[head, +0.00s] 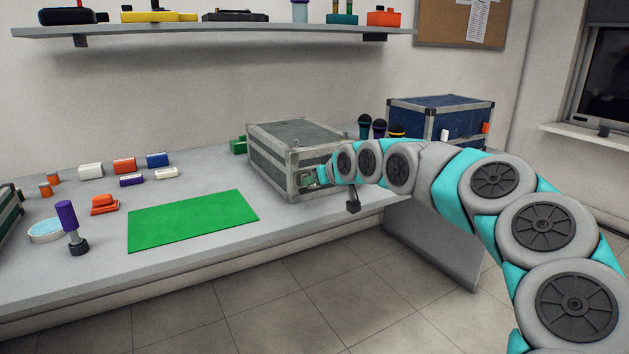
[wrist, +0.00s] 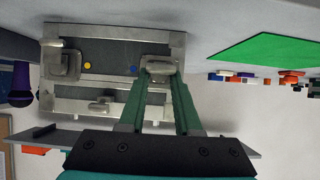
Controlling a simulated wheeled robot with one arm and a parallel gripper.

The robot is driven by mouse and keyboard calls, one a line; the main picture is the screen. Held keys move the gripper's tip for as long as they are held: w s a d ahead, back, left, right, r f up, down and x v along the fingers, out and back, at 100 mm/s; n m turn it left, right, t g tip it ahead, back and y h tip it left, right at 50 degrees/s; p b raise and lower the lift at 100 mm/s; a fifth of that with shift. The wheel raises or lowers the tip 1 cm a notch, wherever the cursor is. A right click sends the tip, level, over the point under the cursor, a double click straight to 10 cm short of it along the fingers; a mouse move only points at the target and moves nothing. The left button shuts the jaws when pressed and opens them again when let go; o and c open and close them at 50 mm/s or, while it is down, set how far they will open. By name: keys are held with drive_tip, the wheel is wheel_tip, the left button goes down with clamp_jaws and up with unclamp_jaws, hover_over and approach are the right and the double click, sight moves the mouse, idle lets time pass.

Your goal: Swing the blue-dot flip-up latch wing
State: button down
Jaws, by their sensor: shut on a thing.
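The grey-green metal-edged case (head: 268,162) stands on the bench in the head view. Its latched face (wrist: 110,53) fills the upper left of the wrist view, which appears upside down. A blue dot (wrist: 133,69) is beside one metal latch wing (wrist: 160,66). A yellow dot (wrist: 87,65) is beside the other latch (wrist: 62,63). My gripper (wrist: 161,77) has its green fingers at the blue-dot latch wing, shut on it. The fingertips partly cover the wing. In the head view my arm hides most of the gripper and the case's front face.
A blue case (head: 440,120) and several microphones (head: 379,127) stand to the right of the grey-green case. A green mat (head: 190,220) lies on the bench (head: 225,185) to its left, with small coloured blocks behind it. A wall shelf (head: 215,31) hangs above.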

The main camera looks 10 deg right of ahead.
drive_tip(key=shift+s+f, duration=0.1)
drive_tip(key=shift+f, duration=0.25)
drive_tip(key=c, duration=1)
unclamp_jaws()
drive_tip(key=o, duration=0.4)
drive_tip(key=shift+r, duration=0.2)
